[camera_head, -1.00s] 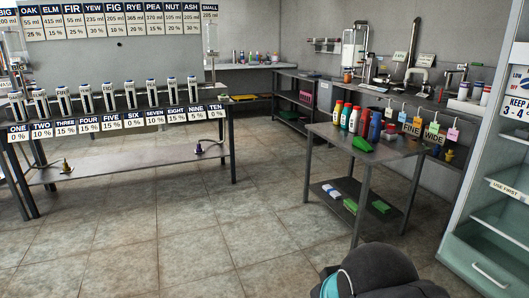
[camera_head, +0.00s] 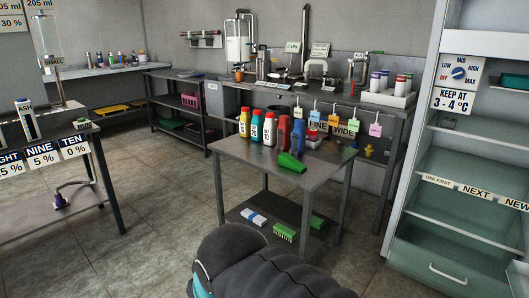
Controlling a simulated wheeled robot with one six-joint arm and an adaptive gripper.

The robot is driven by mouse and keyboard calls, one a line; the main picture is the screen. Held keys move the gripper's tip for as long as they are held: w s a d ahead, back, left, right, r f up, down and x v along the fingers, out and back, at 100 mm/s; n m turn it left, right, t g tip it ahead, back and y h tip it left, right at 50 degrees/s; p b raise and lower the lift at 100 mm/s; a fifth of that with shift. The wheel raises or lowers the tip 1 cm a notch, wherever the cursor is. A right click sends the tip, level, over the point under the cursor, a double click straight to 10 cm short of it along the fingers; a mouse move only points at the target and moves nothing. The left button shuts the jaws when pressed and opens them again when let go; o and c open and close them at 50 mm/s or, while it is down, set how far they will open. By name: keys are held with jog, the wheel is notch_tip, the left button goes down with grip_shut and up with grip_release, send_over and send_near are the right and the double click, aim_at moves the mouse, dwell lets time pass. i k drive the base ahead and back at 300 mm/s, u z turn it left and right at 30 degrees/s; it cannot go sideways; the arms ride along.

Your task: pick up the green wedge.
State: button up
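A green wedge-shaped piece (camera_head: 291,162) lies on top of the small grey metal table (camera_head: 322,172), near its front edge and in front of the bottles. It is small in the view, but it stands clear of the bottles on its near side. A dark rounded part of my own arm shows at the bottom of the picture, in front of the table and below it in the view. My gripper's fingers are not in view.
Several bottles (camera_head: 269,129) stand along the table's back edge, by hanging tags labelled FINE and WIDE. The lower shelf holds a green brush (camera_head: 284,232) and a blue-white item (camera_head: 254,217). An open fridge (camera_head: 462,185) stands right. Floor (camera_head: 150,250) is clear at left.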

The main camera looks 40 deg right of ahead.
aim_at(285, 160)
jog(key=i, duration=2.65)
jog(key=z, duration=2.7)
